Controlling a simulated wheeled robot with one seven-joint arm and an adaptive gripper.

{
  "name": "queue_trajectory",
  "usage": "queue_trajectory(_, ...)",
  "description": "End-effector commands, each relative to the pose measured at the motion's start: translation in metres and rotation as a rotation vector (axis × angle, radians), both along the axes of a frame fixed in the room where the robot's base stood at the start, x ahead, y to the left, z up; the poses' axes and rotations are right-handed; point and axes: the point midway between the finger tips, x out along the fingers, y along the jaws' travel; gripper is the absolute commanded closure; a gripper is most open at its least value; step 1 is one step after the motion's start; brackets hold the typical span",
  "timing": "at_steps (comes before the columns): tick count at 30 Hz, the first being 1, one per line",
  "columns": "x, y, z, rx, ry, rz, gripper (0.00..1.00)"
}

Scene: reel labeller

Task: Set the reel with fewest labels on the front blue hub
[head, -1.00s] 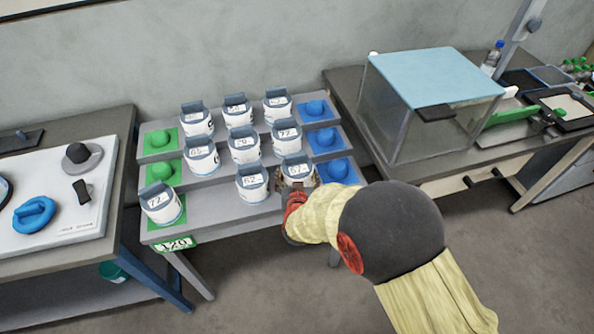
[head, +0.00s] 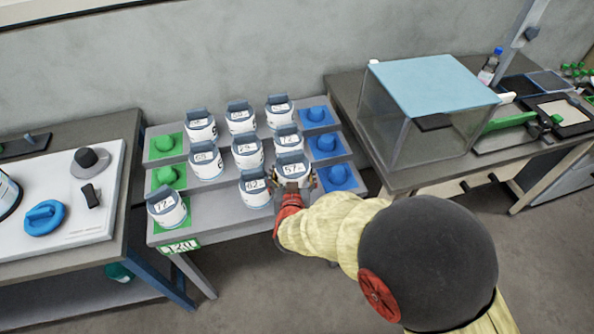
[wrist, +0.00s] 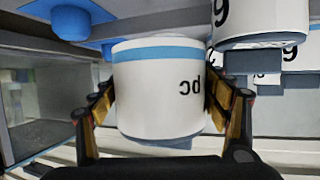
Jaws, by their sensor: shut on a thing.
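My gripper (head: 293,182) is shut around a white reel with a blue band (wrist: 160,90), its tag reading about 57 in the head view (head: 291,169). It appears slightly raised at the right of the front tier's reels. The front blue hub (head: 340,176) is bare, just right of the held reel; a blue hub also shows at upper left in the wrist view (wrist: 70,22). Left of the held reel stands a reel reading about 62 (head: 256,190). A reel reading about 77 (head: 167,208) sits over the front green pad.
Two tiers behind hold more tagged reels, including one reading about 65 (head: 206,162) and one about 72 (head: 289,138). Bare blue hubs (head: 326,144) line the right, green hubs (head: 165,177) the left. A clear box (head: 405,140) stands on the right bench.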

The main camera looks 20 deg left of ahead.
Motion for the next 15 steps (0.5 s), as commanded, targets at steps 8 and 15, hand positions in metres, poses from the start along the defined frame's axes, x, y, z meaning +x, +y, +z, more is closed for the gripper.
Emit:
queue_trajectory(8,-0.059,0.006,0.029,0.001,-0.001,0.004,0.55)
queue_trajectory(15,-0.083,0.006,0.037,0.001,-0.001,-0.001,0.55)
